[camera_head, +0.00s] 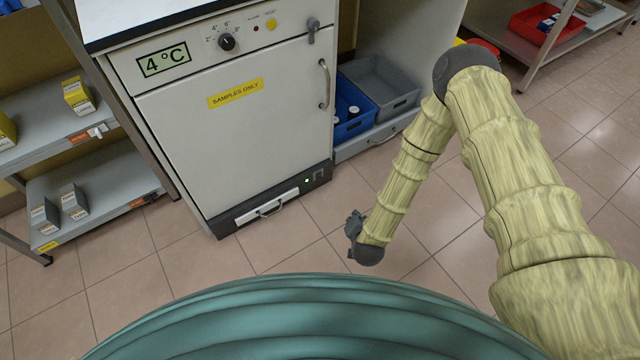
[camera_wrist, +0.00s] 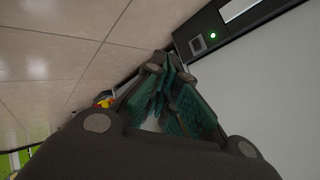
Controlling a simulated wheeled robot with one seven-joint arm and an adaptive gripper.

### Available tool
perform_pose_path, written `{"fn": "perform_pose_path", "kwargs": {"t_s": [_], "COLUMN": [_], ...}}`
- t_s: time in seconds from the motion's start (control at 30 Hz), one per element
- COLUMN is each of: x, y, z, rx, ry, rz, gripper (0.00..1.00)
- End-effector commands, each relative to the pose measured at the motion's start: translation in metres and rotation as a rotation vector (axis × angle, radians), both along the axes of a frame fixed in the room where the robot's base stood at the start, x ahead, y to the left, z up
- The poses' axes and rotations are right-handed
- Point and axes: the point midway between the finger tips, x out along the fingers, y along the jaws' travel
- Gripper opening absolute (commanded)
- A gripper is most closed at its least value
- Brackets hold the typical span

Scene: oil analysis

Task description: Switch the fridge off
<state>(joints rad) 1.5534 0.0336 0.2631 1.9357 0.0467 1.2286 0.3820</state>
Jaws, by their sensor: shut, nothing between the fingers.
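The white fridge (camera_head: 240,125) stands at the upper middle with its door closed. In the wrist view the green light (camera_wrist: 213,35) and the switch (camera_wrist: 198,44) show close beyond the fingers, up and to the right of the tips. My gripper (camera_head: 352,226) is low over the floor, to the right of the fridge base and apart from it. In the wrist view my gripper (camera_wrist: 165,75) is shut and empty.
Shelves (camera_head: 95,180) with small boxes stand left of the fridge. A blue bin (camera_head: 352,112) and a grey bin (camera_head: 380,85) sit on a low shelf to its right. The tiled floor (camera_head: 200,268) in front is clear.

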Motion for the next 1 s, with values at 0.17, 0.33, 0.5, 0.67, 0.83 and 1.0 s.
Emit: {"fn": "perform_pose_path", "kwargs": {"t_s": [0.17, 0.33, 0.5, 0.67, 0.83, 1.0], "x": [0.042, 0.077, 0.110, 0.135, 0.153, 0.159], "y": [0.017, 0.030, 0.038, 0.043, 0.044, 0.044], "z": [-0.048, -0.076, -0.103, -0.122, -0.132, -0.134], "rx": [0.077, 0.152, 0.227, 0.293, 0.342, 0.363], "ry": [-0.124, -0.237, -0.353, -0.453, -0.528, -0.562], "rz": [-0.088, -0.173, -0.259, -0.335, -0.390, -0.415], "gripper": [0.00, 0.00, 0.00, 0.00, 0.00, 0.00]}}
